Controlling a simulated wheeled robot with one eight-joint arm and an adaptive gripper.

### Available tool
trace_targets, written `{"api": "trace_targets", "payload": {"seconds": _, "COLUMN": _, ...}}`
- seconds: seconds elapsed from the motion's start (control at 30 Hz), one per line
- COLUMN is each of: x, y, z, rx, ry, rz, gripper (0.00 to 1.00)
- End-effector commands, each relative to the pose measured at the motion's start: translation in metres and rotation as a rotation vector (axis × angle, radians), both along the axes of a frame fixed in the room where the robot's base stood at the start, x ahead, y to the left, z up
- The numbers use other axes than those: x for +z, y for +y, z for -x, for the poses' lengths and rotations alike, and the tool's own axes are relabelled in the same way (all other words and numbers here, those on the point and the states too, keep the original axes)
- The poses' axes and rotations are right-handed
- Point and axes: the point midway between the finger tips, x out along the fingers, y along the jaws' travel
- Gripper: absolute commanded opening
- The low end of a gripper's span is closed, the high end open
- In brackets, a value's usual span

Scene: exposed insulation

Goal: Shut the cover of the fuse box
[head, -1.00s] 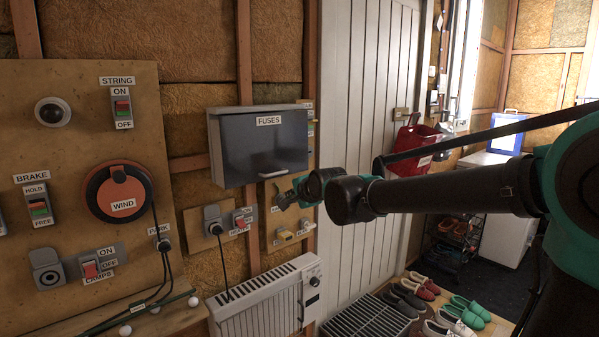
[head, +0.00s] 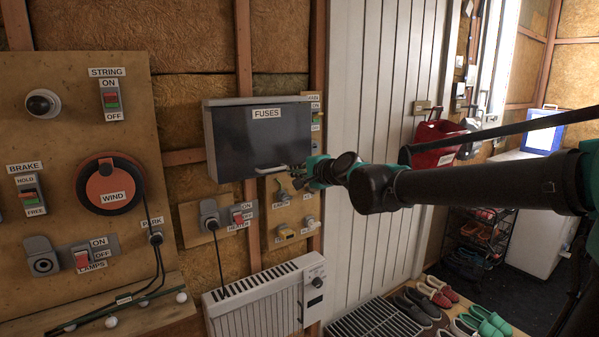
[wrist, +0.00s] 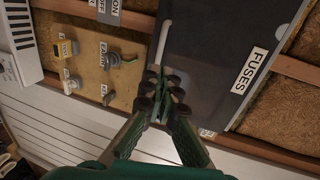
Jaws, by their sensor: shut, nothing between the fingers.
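The fuse box (head: 212,150) is a grey box on the insulated wall, with a dark cover (head: 245,135) labelled FUSES. The cover hangs down over the box front; I cannot tell whether any gap is left at its lower edge. Its pale handle (head: 270,169) runs along the bottom and also shows in the wrist view (wrist: 165,45). My gripper (head: 299,178) is at the box's lower right corner. In the wrist view my gripper (wrist: 166,88) has its fingers together and empty, overlapping the cover near the handle; contact is unclear.
Below the box, a small board (head: 287,230) carries switches and hooks. A heater (head: 265,300) stands lower down. A switch panel (head: 60,130) is at left. A white door (head: 375,90) and several shoes are at right.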

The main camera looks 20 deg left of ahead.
Motion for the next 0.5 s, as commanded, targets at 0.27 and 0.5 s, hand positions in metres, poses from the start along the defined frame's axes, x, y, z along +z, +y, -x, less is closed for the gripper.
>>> {"api": "trace_targets", "payload": {"seconds": 0.27, "x": -0.011, "y": 0.035, "z": -0.029, "rx": 0.001, "ry": 0.001, "rz": 0.001, "gripper": 0.0}}
{"api": "trace_targets", "payload": {"seconds": 0.5, "x": -0.019, "y": 0.058, "z": -0.048, "rx": 0.0, "ry": 0.001, "rz": 0.001, "gripper": 0.0}}
